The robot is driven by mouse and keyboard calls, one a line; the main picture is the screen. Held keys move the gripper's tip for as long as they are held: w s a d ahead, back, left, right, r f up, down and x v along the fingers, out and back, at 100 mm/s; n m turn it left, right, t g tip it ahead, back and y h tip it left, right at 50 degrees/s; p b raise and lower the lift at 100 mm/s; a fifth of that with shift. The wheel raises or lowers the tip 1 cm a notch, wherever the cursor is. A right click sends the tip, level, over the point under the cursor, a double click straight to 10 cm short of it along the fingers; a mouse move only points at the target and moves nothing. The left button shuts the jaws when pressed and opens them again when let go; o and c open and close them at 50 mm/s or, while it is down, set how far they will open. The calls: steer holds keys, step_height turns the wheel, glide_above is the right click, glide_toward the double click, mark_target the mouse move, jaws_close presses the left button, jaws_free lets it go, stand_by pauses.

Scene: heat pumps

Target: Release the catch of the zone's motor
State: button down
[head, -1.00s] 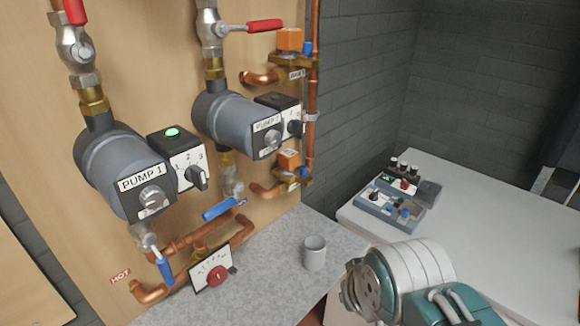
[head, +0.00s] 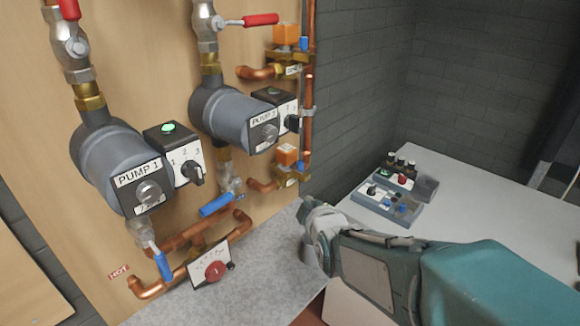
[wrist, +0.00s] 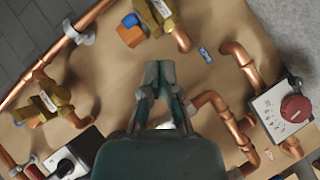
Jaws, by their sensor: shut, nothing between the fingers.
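Two zone valves show in the head view. The upper one has an orange motor (head: 286,35) on a brass body, with a blue catch (head: 304,44) beside it. The lower one has an orange motor (head: 287,154) and a blue catch (head: 299,166). In the wrist view one orange motor (wrist: 130,36) and its blue catch (wrist: 130,20) sit near the top, just beyond and left of my fingertips. Another brass valve (wrist: 48,103) is at the left. My gripper (wrist: 158,68) is shut and empty, apart from both valves. Its fingertips are unclear in the head view.
Pump 1 (head: 112,165) and pump 2 (head: 232,118) stand on the wooden board. Copper pipes and a blue lever (head: 217,204) lie left of my gripper. A red dial (head: 214,271) is below. A control box (head: 392,203) sits on the white table. My arm mostly hides the mug.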

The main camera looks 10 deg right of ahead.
mark_target(299, 167)
steer(key=w+n+t, duration=0.1)
steer(key=n, duration=0.1)
steer(key=w+n+t, duration=0.1)
steer(key=w+n, duration=0.1)
steer(key=w+n+t, duration=0.1)
steer(key=n+t, duration=0.1)
steer(key=shift+w+a+f, duration=0.2)
steer(key=shift+f, duration=0.1)
steer(key=w, duration=1)
steer(key=shift+a, duration=0.1)
steer(key=shift+s+d, duration=0.85)
steer(key=shift+s, duration=0.1)
